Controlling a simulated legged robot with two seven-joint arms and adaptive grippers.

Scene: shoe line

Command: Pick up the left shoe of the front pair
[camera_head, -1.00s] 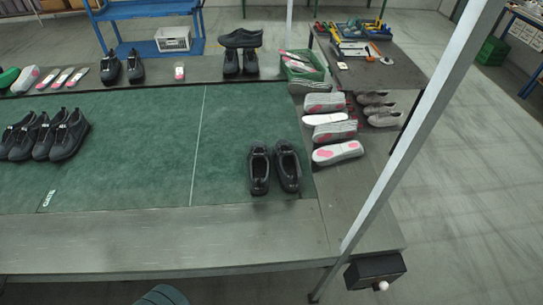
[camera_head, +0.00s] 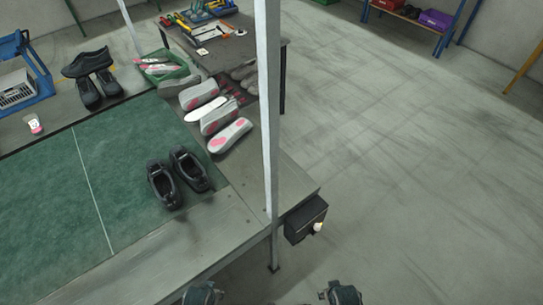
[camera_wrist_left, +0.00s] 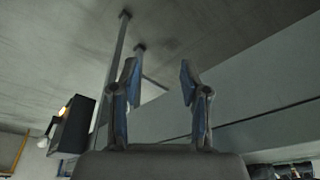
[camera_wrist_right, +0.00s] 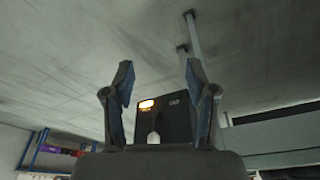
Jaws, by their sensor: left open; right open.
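The front pair of black shoes stands on the green mat near the table's front right corner in the head view. Its left shoe (camera_head: 163,186) is upright, with its dark opening facing up. The right shoe (camera_head: 191,169) stands close beside it. My left gripper (camera_wrist_left: 160,80) is open and empty in the left wrist view. My right gripper (camera_wrist_right: 159,85) is open and empty in the right wrist view. In the head view both arms show only at the bottom edge, below the table's front edge and well apart from the shoes. Neither wrist view shows the pair.
A metal post (camera_head: 268,110) rises right of the pair, with a black box (camera_head: 306,220) at the table corner. Grey shoe lasts (camera_head: 230,135) and a green bin (camera_head: 166,73) lie behind the pair. The floor at right is clear.

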